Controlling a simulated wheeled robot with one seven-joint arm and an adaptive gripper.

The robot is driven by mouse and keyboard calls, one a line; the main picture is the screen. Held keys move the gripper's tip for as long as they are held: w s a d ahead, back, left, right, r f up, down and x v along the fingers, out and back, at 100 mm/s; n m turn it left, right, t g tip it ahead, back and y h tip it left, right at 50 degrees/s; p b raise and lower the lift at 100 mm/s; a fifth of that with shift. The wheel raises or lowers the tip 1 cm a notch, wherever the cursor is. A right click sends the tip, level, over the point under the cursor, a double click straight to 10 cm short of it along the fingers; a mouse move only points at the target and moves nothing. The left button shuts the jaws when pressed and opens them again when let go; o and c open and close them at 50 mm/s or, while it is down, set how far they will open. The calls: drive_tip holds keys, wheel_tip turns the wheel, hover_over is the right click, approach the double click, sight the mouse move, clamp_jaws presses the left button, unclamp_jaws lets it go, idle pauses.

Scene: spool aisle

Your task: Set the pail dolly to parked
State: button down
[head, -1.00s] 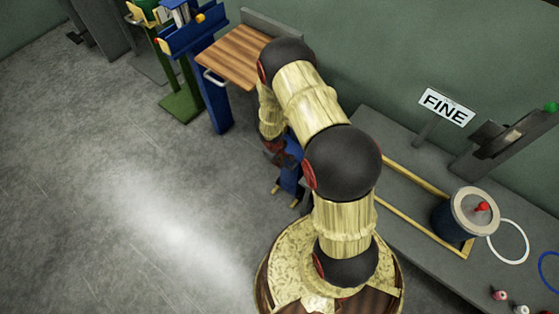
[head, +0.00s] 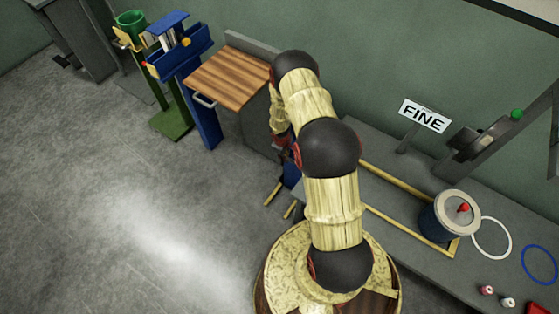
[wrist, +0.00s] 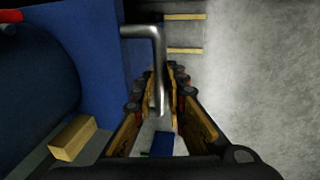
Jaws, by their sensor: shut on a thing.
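A blue upright panel (wrist: 100,60), likely part of the pail dolly, carries a bent metal handle (wrist: 158,60) in the wrist view. My gripper (wrist: 164,88) is shut on this handle, with one finger on each side of the bar. A dark blue rounded body (wrist: 35,80), likely the pail, is at the left, with a bit of red at the top corner. In the head view only a small blue part (head: 291,175) shows beneath my arm. The arm hides my gripper, the handle and most of the dolly there.
Two yellow strips (head: 273,193) lie low beside the dolly; they also show in the wrist view (wrist: 185,50). The grey bench (head: 405,245) holds a lidded blue drum (head: 440,220), rings and a FINE sign (head: 424,115). A wooden-topped stand (head: 230,78) is behind. The left floor is clear.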

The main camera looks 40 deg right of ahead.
drive_tip(key=shift+w+d+r+p, duration=0.1)
drive_tip(key=shift+w+d+p, duration=0.15)
drive_tip(key=shift+d, duration=0.25)
drive_tip(key=shift+w+d+p, duration=0.1)
drive_tip(key=shift+w+d, duration=0.15)
drive_tip(key=shift+d, duration=0.25)
drive_tip(key=c, duration=1.8)
unclamp_jaws()
drive_tip(key=shift+d, duration=0.1)
drive_tip(key=shift+s, duration=0.1)
wheel_tip(320, 180, up, 12)
drive_tip(key=a, duration=0.2)
drive_tip(key=shift+s+f, duration=0.2)
drive_tip(key=shift+s, duration=0.2)
drive_tip(key=shift+a, duration=0.1)
